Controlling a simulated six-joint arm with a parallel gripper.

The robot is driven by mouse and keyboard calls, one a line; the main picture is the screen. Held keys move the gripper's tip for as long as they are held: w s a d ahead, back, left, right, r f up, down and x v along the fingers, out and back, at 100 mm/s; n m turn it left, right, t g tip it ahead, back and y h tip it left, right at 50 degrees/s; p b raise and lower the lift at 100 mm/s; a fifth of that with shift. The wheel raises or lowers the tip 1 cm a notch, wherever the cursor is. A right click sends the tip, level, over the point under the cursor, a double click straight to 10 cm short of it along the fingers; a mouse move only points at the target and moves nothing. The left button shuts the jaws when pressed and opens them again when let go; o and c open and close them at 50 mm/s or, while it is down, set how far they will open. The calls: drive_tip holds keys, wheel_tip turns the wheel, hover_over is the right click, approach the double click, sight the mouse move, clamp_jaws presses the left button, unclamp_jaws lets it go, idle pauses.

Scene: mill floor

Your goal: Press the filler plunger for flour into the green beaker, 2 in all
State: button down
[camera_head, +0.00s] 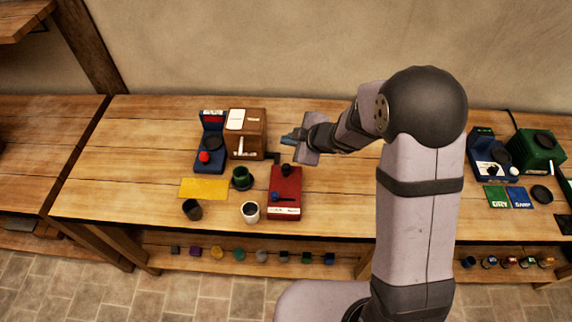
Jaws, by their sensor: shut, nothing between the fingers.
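A dark green beaker (242,179) stands upright on the bench, in front of the brown wooden box machine (258,122) and left of the red device. A blue device (204,125) with a red display and a red knob (204,157) stands at the left of the wooden machine. The red device (288,205) has a black knob (286,169) on top. The labels are too small to read, so I cannot tell which part is the flour plunger. My gripper (285,138) is shut and empty, above the bench just right of the wooden machine. The beaker's contents cannot be made out.
A yellow mat (204,188), a dark cup (192,209) and a white cup (250,212) lie near the front edge. At right are a blue device (481,142), a green machine (540,150) and DRY (497,197) and DAMP (520,198) cards. The bench's left part is clear.

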drive_tip(key=shift+f, duration=0.15)
drive_tip(key=b, duration=0.7)
hover_over(285, 164)
drive_tip(key=s+d, duration=0.1)
drive_tip(key=f, duration=0.7)
drive_tip(key=shift+s+d, duration=0.15)
drive_tip(key=shift+s, duration=0.05)
drive_tip(key=shift+f+b, duration=0.8)
drive_tip(key=shift+b, duration=0.1)
drive_tip(key=shift+f, duration=0.2)
idle(0.6)
drive_tip(key=shift+f+b, duration=0.25)
drive_tip(key=shift+b, duration=0.05)
drive_tip(key=shift+f+b, duration=0.8)
drive_tip(key=shift+f, duration=0.2)
idle(1.1)
drive_tip(key=shift+r, duration=0.15)
drive_tip(key=shift+r+p, duration=1.25)
drive_tip(key=shift+p, duration=0.2)
drive_tip(key=shift+r, duration=0.15)
